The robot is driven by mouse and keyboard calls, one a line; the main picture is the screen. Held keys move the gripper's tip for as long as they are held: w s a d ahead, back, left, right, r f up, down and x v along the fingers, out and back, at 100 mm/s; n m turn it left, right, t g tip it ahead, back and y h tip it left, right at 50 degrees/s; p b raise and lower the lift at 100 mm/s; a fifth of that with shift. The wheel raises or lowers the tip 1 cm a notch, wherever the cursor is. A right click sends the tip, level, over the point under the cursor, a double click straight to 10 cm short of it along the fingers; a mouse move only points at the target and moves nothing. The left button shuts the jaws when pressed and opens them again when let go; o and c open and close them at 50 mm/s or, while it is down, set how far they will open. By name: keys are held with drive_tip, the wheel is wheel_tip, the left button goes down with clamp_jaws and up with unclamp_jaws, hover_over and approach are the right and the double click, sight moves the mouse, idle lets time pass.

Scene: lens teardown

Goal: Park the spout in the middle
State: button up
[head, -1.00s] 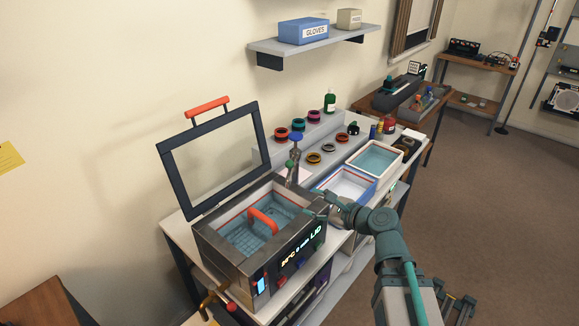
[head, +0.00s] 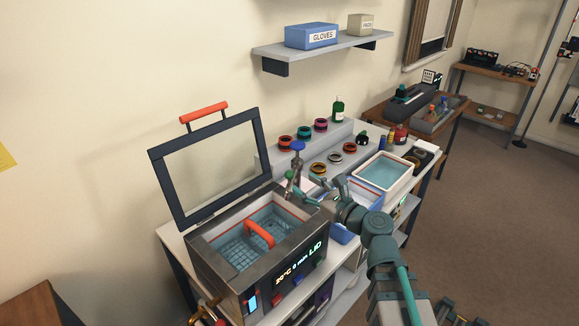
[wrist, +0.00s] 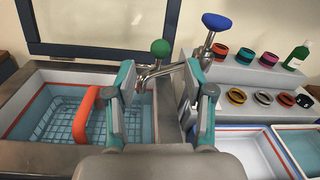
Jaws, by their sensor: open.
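The metal spout (wrist: 168,69) runs left from the tap's upright column (wrist: 205,48). A green knob (wrist: 160,47) stands on the spout and a blue knob (wrist: 217,21) tops the column. In the wrist view my gripper (wrist: 160,78) is open, with one finger on each side of part of the spout. I cannot tell whether either finger touches it. In the head view the tap (head: 294,177) stands behind the lidded bath (head: 265,240), and my gripper (head: 318,190) is just right of it.
The bath's framed lid (head: 210,165) stands open at the back. An orange-handled basket (wrist: 82,112) sits in the bath. To the right are a blue-rimmed tray (head: 363,196) and a white-rimmed tray (head: 383,170). Several coloured rings stand on a stepped grey rack (wrist: 235,73).

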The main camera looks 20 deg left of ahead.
sight(292, 176)
drive_tip(key=p+x, duration=0.1)
drive_tip(key=x, duration=0.6)
drive_tip(key=shift+w+a+f, duration=0.1)
drive_tip(key=shift+w+a, duration=0.1)
clamp_jaws()
